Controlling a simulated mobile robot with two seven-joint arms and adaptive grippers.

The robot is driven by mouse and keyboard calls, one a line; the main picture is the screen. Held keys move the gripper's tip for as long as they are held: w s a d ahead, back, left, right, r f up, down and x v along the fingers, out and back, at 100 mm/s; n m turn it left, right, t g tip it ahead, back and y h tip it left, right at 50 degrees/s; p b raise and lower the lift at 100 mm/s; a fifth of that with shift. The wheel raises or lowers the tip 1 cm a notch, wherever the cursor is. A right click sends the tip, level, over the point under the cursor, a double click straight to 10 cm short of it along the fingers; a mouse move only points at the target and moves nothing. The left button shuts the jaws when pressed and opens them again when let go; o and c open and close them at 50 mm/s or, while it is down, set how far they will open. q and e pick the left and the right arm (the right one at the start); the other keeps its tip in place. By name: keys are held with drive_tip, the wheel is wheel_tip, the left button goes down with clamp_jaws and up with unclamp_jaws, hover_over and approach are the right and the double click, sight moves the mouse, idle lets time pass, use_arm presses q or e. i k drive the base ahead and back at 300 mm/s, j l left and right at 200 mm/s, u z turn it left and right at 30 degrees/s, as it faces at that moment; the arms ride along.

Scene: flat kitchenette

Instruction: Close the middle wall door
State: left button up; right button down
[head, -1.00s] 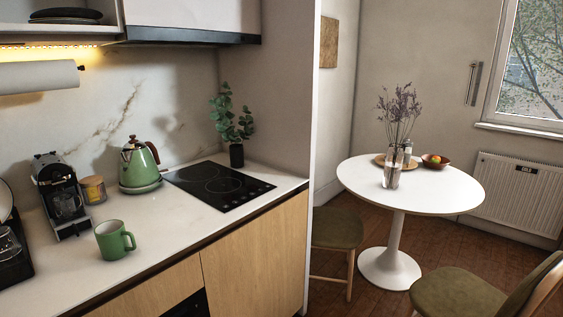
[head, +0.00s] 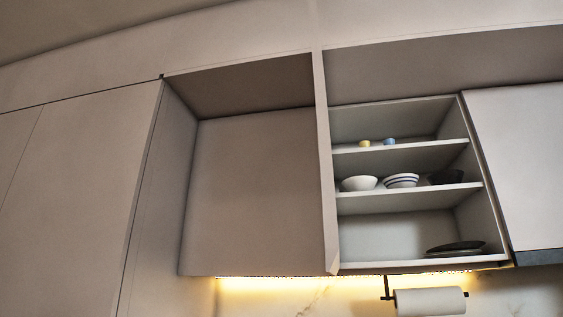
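The middle wall cabinet (head: 392,222) stands open in the head view, its shelves and contents showing. A tall narrow panel (head: 322,165) runs down its left side. It looks like the middle door, swung outward and seen almost edge-on, so its face is mostly hidden. To its left is a flat, plain, closed-looking front (head: 255,190). To the right is a pale closed wall door (head: 525,165). Neither of my grippers is in view.
The shelves hold small cups (head: 389,142), bowls (head: 359,183) and dark plates (head: 455,248). A paper towel roll (head: 430,301) hangs below. A tall cabinet front (head: 75,200) stands at the left. The space before the open cabinet looks clear.

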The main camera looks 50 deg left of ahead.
sight(332, 247)
drive_tip(key=k+j+u, duration=0.25)
drive_tip(key=j+u, duration=0.3)
drive_tip(key=k+j+u, duration=0.25)
drive_tip(key=i+j, duration=0.1)
